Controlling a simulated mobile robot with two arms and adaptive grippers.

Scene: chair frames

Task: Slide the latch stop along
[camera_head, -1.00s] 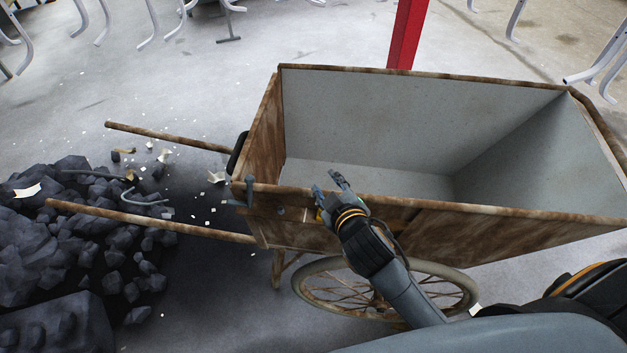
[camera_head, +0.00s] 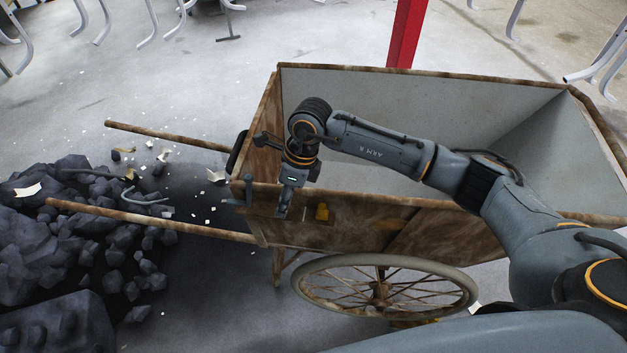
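A rusty wooden cart (camera_head: 350,235) has a small yellow piece (camera_head: 322,212) on its near side, just below the rim; it may be the latch stop, but I cannot tell for sure. A blue-grey bracket or handle (camera_head: 238,192) sits at the cart's near left corner. My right gripper (camera_head: 284,208) points down in front of the near side, between the bracket and the yellow piece, a little left of the yellow piece. Its fingers hide part of the side behind them. I cannot tell whether they touch it or are parted. My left gripper is not in view.
The grey cart bed (camera_head: 470,125) is empty. Two wooden handles (camera_head: 160,220) stick out left over a heap of dark rocks (camera_head: 60,230). A spoked wheel (camera_head: 385,290) stands below the near side. A red post (camera_head: 407,35) rises behind.

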